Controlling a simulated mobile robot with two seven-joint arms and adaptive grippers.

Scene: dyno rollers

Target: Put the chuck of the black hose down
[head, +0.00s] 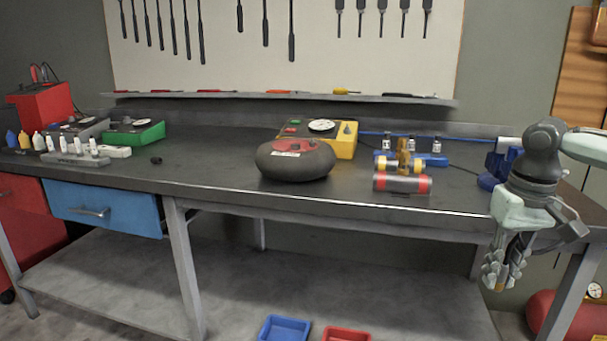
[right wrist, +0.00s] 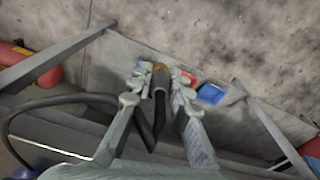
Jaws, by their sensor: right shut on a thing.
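My right gripper (head: 500,272) hangs pointing down at the right end of the workbench, in front of its edge. In the right wrist view its fingers (right wrist: 158,88) are shut around the black chuck (right wrist: 160,105), which has a brass-coloured tip. The black hose (right wrist: 62,101) loops away to the left from the chuck in that view. My left gripper is in neither view.
A dark workbench (head: 220,175) holds a round grey roller-like body (head: 295,160), a red-ended cylinder (head: 402,183), a yellow box (head: 345,140) and a blue vise-like thing (head: 492,175). Blue (head: 285,328) and red (head: 346,334) bins are below.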

